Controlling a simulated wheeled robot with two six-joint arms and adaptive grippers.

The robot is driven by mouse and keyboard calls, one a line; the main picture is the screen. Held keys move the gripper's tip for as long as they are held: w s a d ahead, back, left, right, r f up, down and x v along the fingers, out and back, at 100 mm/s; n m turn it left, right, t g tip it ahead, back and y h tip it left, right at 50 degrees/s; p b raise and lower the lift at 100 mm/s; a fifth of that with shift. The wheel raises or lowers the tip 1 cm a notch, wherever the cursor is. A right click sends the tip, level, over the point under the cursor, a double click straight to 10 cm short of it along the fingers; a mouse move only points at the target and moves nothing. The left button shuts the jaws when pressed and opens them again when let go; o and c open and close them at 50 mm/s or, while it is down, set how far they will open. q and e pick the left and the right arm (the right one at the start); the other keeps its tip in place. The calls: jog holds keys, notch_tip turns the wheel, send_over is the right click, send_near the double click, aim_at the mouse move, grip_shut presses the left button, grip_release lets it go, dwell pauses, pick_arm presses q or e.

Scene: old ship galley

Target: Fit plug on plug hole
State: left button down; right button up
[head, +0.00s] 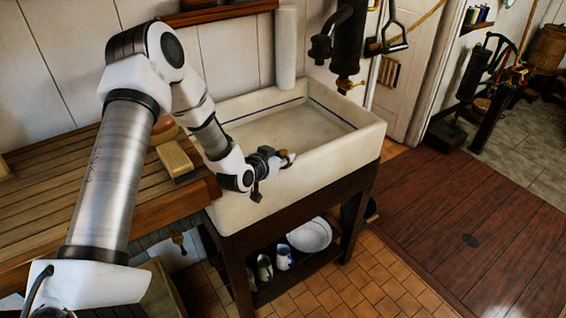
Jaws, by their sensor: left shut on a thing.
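The white sink (335,157) stands in the middle of the head view, with a dark blue line around its inner walls. My left gripper (282,160) is over the near left part of the sink, by its front wall. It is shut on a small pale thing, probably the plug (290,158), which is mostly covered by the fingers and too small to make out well. I cannot tell how high it is above the basin floor. The plug hole does not show; the arm and the front wall hide part of the basin floor. My right gripper is out of view.
A wooden draining board (60,187) lies left of the sink, with a wooden brush or block (175,158) on it. A black pump (347,45) rises behind the sink. Jugs (284,258) and a white basin (310,235) sit on the shelf below. Floor at right is clear.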

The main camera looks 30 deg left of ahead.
pick_arm(q)
jog(key=shift+f, duration=0.1)
jog(key=c, duration=0.9)
grip_release()
